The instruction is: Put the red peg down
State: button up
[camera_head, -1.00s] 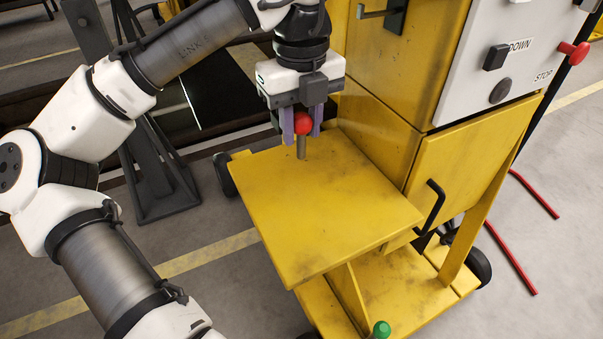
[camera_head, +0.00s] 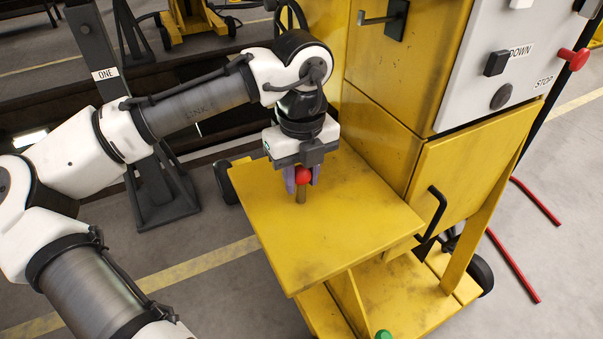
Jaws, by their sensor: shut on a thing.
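The red peg (camera_head: 302,176) has a round red head and a short metallic shaft (camera_head: 301,195) pointing down. My gripper (camera_head: 302,178) is shut on the red head, with a purple finger on each side. The peg is upright over the middle-back part of a yellow shelf (camera_head: 350,235). The shaft's lower end is at or very close to the shelf's surface; I cannot tell whether it touches.
A yellow cabinet (camera_head: 390,130) stands behind and right of the shelf, with a black handle (camera_head: 433,212). A white control panel (camera_head: 520,80) has buttons and a red knob. A green knob (camera_head: 383,335) is low at the front. The shelf's front is clear.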

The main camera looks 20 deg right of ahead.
jog(key=o, duration=1)
jog(key=shift+f, duration=0.1)
notch_tip(320, 180, up, 12)
jog(key=shift+p, duration=0.4)
